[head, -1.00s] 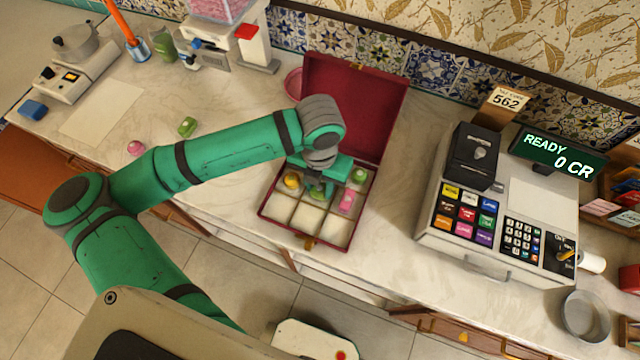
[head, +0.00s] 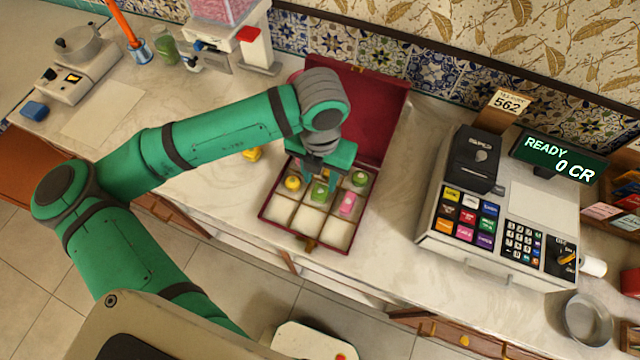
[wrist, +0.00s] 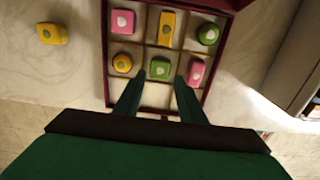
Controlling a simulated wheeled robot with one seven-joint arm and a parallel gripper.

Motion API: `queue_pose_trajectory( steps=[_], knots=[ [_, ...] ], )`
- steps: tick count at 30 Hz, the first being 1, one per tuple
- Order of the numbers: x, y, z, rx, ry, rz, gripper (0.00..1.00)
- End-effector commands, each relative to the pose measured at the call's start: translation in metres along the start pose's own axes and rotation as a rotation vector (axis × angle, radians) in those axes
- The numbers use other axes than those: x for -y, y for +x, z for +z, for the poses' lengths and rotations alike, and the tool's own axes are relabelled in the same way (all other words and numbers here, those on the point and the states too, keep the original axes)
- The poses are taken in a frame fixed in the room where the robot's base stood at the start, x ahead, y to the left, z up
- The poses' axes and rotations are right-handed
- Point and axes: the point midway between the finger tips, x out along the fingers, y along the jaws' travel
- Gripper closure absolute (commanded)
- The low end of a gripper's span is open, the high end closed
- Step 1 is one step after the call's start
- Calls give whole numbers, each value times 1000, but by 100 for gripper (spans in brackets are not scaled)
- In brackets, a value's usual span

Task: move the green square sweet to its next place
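The green square sweet (head: 319,193) lies in the middle compartment of the sweet box (head: 268,212), between a yellow round sweet (head: 293,183) and a pink square sweet (head: 347,203). In the wrist view the green square sweet (wrist: 160,69) shows just beyond my fingertips. My gripper (head: 320,174) is above the box, its fingers apart with nothing held between them. Both fingers of my gripper (wrist: 158,82) show in the wrist view.
A yellow square sweet (head: 252,154) lies on the counter left of the box. The box's red lid (head: 378,115) stands open behind it. A cash register (head: 470,210) stands to the right. The front row of compartments is empty.

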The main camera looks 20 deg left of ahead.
Motion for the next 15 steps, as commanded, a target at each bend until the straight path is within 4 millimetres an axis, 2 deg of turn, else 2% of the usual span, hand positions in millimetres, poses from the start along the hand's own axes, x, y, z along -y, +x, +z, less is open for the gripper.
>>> queue_pose_trajectory(
  steps=[1,6,10,15],
  knots=[
    [0,-11,0,2,1,2,63],
    [0,-39,0,2,0,1,63],
    [0,-53,0,1,0,1,63],
    [0,-60,0,0,0,0,63]
  ],
)
